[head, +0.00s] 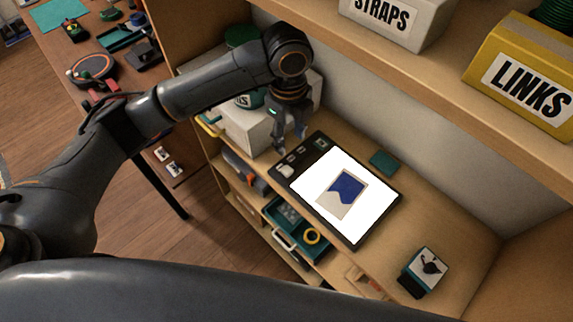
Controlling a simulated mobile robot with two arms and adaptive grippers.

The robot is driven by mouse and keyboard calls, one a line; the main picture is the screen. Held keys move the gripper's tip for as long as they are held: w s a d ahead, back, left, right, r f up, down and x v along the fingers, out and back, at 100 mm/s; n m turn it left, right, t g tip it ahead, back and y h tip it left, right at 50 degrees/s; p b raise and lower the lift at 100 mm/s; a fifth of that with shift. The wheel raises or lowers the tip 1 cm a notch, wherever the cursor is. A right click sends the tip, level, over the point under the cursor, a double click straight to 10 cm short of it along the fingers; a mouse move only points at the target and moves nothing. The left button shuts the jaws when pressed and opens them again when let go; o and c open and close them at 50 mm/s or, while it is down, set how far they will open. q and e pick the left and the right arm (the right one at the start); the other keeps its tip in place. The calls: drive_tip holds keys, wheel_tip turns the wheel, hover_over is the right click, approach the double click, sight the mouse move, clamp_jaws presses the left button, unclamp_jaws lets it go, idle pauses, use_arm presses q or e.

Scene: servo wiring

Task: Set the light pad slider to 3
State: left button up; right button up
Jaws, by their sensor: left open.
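The light pad (309,207) lies on the wooden shelf, a black-framed panel with a bright white lit surface. A blue and beige piece (341,194) lies on its lit area. A dark control strip (301,159) with small light-coloured controls runs along its upper-left end. The slider setting is too small to read. My left gripper (291,146) points down near the strip's upper-left edge, its fingers open and empty. I cannot tell whether a fingertip touches the pad. My right gripper is out of view.
A whitish box (250,125) stands just left of my left gripper. A teal square (384,161) lies behind the pad, and a small box with a dark knob (424,270) stands to the right. STRAPS (392,18) and LINKS (524,77) bins sit on the shelf above.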

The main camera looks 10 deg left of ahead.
sight(287, 170)
use_arm(q)
drive_tip(key=f, duration=0.4)
drive_tip(key=f+p, duration=0.1)
drive_tip(key=f, duration=0.8)
drive_tip(key=shift+w+a+p, duration=0.1)
drive_tip(key=shift+a+p, duration=0.2)
drive_tip(key=shift+p, duration=0.05)
drive_tip(key=shift+c, duration=0.5)
clamp_jaws()
